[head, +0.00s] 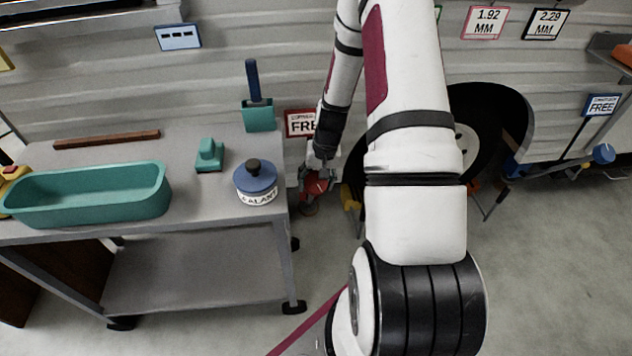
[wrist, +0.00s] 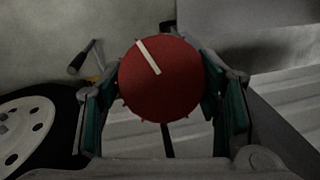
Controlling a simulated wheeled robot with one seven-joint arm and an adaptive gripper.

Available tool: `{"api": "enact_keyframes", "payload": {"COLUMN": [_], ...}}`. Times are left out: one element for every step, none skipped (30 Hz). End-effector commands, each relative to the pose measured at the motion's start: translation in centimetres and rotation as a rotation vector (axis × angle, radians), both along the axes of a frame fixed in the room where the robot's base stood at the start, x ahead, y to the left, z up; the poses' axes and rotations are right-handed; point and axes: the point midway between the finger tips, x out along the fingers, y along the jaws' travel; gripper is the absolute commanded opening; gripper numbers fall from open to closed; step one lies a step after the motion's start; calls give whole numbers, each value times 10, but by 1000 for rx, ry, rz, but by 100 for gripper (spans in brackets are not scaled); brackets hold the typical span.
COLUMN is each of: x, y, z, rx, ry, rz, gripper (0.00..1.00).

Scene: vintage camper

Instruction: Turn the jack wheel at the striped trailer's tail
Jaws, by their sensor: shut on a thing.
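The jack wheel (head: 317,188) is a red disc low beside the trailer (head: 215,75), just right of the cart. In the wrist view the red wheel (wrist: 160,88) faces me, with a white bar mark running from its upper left toward its centre. My gripper (head: 316,181) is shut on the wheel, reaching down from above. In the wrist view its teal-padded fingers stand on the left and right sides of the rim. The jack post behind the wheel is mostly hidden.
A grey cart (head: 215,220) stands close on the left, carrying a teal tray (head: 90,215), a blue-lidded jar (head: 257,190) and a teal block (head: 209,158). The trailer's tyre (head: 490,140) is to the right, partly behind my arm. A blue knob (head: 604,154) is farther right. Floor is clear at right front.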

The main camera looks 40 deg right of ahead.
Motion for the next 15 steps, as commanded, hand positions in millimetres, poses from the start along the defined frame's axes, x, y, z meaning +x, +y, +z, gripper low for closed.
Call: {"api": "enact_keyframes", "payload": {"x": [-1, -1, -1, -1, -1, -1, -1, -1, -1, 0, 0, -1, -1, -1, -1], "y": [-1, -1, -1, -1, -1, -1, -1, -1, -1, 0, 0, 0, 0, 0, 0], "z": [0, 0, 0, 0, 0, 0, 0, 0, 0, 0, 0, 0, 0, 0, 0], "rx": [15, 23, 32, 38, 44, 52, 57, 61, 66, 71, 74, 78, 80, 82, 84], "ry": [-9, -14, -21, -26, -30, -35, -39, -42, -46, -48, -50, -52, -54, -55, -56], "rz": [-31, -47, -67, -80, -94, -109, -120, -130, -141, -148, -155, -163, -168, -172, -176], "gripper": [30, 30, 30, 30, 30, 30, 30, 30, 30, 30, 30, 30, 30, 30, 30]}}
